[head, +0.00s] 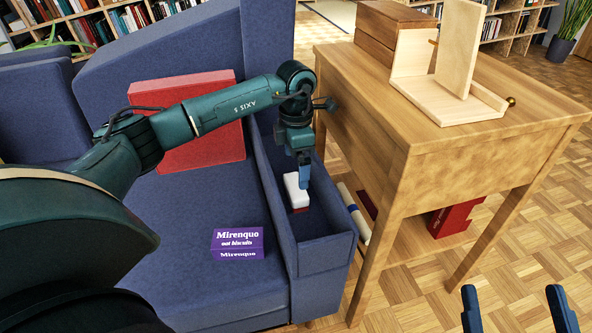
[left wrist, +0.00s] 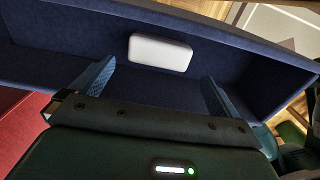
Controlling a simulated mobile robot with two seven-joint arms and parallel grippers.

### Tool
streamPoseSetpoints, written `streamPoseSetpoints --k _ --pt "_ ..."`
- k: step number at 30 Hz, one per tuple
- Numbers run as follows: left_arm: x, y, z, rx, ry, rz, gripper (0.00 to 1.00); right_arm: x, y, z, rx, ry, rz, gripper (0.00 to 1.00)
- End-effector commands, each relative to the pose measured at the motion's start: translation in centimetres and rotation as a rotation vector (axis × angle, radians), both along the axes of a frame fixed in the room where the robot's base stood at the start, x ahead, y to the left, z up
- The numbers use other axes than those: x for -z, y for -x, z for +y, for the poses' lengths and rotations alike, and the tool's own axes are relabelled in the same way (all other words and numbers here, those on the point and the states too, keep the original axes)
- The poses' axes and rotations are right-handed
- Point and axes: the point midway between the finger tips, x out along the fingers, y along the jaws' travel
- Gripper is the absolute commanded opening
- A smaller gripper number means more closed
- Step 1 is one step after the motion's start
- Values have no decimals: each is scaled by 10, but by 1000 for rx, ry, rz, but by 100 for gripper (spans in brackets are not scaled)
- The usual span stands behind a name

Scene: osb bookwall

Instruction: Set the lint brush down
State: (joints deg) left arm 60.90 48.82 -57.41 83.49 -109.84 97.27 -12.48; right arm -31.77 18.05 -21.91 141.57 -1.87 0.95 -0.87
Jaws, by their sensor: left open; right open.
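The lint brush (head: 296,187), a white rounded block with a red part at its lower end, is in the narrow trough of the blue sofa arm (head: 325,255). It also shows in the left wrist view (left wrist: 160,53) as a plain white block beyond the fingertips. My left gripper (head: 304,172) is over the trough, close to the brush. In the left wrist view its blue fingers (left wrist: 155,88) are spread with nothing between them. My right gripper (head: 519,300) is open and empty over the floor at the lower right.
A purple biscuit box (head: 238,243) lies on the sofa seat, and a red cushion (head: 190,125) leans behind it. A wooden table (head: 480,125) with an open wooden box (head: 445,98) stands just right of the trough. Parquet floor is free at the lower right.

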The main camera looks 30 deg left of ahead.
Motion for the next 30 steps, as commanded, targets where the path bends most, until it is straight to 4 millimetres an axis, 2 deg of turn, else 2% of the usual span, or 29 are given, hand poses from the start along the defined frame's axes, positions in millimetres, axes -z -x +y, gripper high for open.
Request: streamPoseSetpoints --k 1,7,26,30 --pt "-14 0 0 0 -1 -2 100 1 3 1 0 -5 41 80" --pt "-36 0 0 0 0 0 100 8 4 0 10 9 76 80" --pt "-40 0 0 0 1 1 100 9 4 0 14 15 73 80" --pt "-56 0 0 0 0 0 100 2 3 -2 27 34 102 80"
